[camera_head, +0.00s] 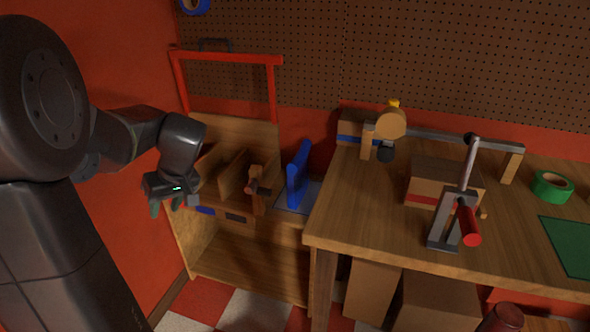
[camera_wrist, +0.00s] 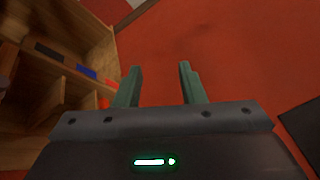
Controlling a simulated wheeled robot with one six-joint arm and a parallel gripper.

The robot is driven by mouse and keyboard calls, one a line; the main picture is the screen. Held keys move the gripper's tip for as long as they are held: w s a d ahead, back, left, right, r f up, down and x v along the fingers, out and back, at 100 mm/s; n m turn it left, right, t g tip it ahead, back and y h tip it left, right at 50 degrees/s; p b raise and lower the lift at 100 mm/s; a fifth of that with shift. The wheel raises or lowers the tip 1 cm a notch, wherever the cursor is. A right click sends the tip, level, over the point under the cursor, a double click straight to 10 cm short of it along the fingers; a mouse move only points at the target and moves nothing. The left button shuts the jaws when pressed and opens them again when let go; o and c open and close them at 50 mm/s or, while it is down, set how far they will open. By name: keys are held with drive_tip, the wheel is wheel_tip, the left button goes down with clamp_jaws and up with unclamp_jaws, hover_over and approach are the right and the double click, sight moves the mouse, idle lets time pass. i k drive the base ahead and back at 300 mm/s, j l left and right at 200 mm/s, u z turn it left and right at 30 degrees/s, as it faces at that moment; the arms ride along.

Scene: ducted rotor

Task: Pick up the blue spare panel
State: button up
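The blue panel (camera_head: 298,177) stands upright, tilted a little, on a grey plate between the wooden rack and the workbench in the head view. My gripper (camera_head: 166,206) is to the left of it, beside the rack's left side and well apart from the panel. In the wrist view my gripper (camera_wrist: 160,85) is open, with two green fingers apart and nothing between them. The panel cannot be made out in the wrist view.
The wooden rack (camera_head: 245,262) has a red frame (camera_head: 225,57) above it. The workbench (camera_head: 330,225) holds a lever press (camera_head: 459,215), a cardboard box (camera_head: 428,180), green tape (camera_head: 552,186) and a green mat (camera_head: 575,246). A red wall (camera_wrist: 215,45) is close to my gripper.

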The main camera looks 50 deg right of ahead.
sight(300, 174)
drive_tip(key=i+l+z, duration=0.1)
drive_tip(key=i+z, duration=0.15)
drive_tip(key=z, duration=0.15)
drive_tip(key=i+z, duration=0.5)
drive_tip(key=z, duration=0.25)
drive_tip(key=i+j+z, duration=0.1)
drive_tip(key=i+z, duration=0.55)
drive_tip(key=i+j+z, duration=0.2)
drive_tip(key=z, duration=0.15)
drive_tip(key=i, duration=0.15)
